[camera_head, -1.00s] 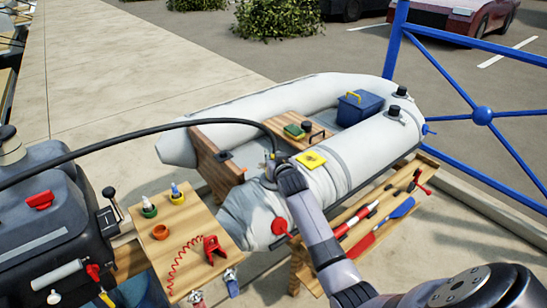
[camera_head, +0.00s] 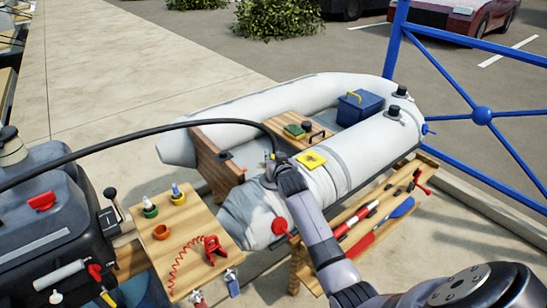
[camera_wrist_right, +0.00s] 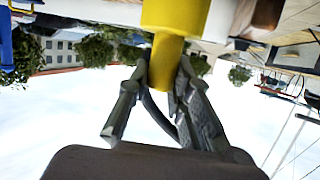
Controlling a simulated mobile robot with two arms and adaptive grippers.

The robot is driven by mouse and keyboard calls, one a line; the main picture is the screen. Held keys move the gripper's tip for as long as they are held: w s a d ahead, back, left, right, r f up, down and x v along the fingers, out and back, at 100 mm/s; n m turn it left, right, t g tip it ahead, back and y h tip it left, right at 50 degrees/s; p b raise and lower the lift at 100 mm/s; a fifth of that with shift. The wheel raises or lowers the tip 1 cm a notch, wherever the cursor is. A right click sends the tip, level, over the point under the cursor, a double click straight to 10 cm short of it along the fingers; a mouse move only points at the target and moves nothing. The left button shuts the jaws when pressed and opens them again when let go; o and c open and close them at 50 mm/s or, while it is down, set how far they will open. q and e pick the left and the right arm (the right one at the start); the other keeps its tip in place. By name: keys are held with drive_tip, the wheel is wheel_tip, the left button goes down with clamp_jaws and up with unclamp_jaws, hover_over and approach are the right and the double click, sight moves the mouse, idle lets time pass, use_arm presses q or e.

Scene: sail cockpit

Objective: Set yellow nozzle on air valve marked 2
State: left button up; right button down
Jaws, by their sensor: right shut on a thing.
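The yellow nozzle (camera_wrist_right: 172,52) is between the fingers of my right gripper (camera_wrist_right: 172,92) in the wrist view, and the gripper is shut on it. In the head view my right gripper (camera_head: 273,162) is over the near tube of the grey inflatable dinghy (camera_head: 352,150), at the end of the black hose (camera_head: 150,138). Only a speck of the nozzle shows there. A yellow square (camera_head: 311,160) lies on the tube just right of the gripper. Black fittings (camera_head: 393,111) stand on the tube further right. I cannot read a number 2 on anything. My left gripper is not in view.
A wooden board (camera_head: 190,222) with colored cups, bottles and a red coiled cord stands left of the dinghy. A wooden bench (camera_head: 362,222) with paddles runs along the near side. A blue box (camera_head: 358,108) sits in the dinghy. A blue railing (camera_head: 440,75) stands at right.

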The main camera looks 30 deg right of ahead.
drive_tip(key=shift+p, duration=0.3)
drive_tip(key=shift+f+b, duration=0.4)
drive_tip(key=shift+f, duration=0.15)
idle(0.7)
drive_tip(key=c, duration=1.7)
unclamp_jaws()
drive_tip(key=shift+s+a+r+p, duration=0.25)
drive_tip(key=shift+s+r+p, duration=0.25)
drive_tip(key=shift+p, duration=0.45)
drive_tip(key=p+v, duration=0.2)
drive_tip(key=v, duration=0.1)
drive_tip(key=p+v, duration=0.6)
drive_tip(key=shift+s+f, duration=0.15)
drive_tip(key=shift+s, duration=0.25)
